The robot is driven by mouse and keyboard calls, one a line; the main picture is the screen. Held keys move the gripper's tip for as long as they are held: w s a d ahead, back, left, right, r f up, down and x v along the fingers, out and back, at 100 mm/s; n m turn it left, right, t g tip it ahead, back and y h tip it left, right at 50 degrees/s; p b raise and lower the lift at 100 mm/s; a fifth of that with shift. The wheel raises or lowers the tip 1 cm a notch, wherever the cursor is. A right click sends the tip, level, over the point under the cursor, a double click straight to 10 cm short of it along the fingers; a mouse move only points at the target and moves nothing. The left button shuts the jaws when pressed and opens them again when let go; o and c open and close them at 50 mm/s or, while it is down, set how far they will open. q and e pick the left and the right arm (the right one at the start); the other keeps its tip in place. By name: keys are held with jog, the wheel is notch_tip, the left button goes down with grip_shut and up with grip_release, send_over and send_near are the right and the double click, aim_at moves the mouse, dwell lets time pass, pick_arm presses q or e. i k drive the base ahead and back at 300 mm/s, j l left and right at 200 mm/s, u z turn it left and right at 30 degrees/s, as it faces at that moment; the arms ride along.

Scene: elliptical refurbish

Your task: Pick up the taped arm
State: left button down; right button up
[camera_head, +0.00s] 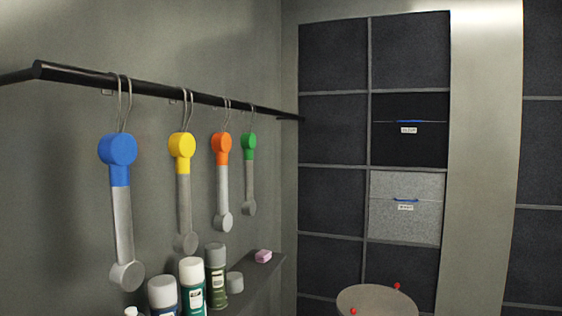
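Several grey arms with coloured tops hang by metal hooks from a black rail on the left wall. From left to right they are the blue-topped arm (123,215), the yellow-topped arm (184,195), the orange-topped arm (222,180) and the green-topped arm (249,175). The coloured part covers the upper joint and the top of the link on each. I cannot tell from this view which one is the taped arm, or whether the colour is tape. Neither of my grippers shows in the view.
The black rail (75,74) runs along the wall. A dark shelf (262,280) below holds several bottles and a pink block (263,256). A shelf unit holds a black box (409,145) and a grey box (405,215). A round stool-like top (376,301) with red knobs stands at the bottom.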

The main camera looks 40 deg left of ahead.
aim_at(248, 139)
jog(key=i, duration=1.95)
jog(key=i+u, duration=0.25)
jog(key=u, duration=0.2)
jog(key=i+l+u, duration=0.15)
jog(key=u, duration=0.3)
jog(key=i+l+u, duration=0.2)
jog(key=u, duration=0.25)
jog(key=i+l, duration=0.05)
jog(key=i, duration=0.05)
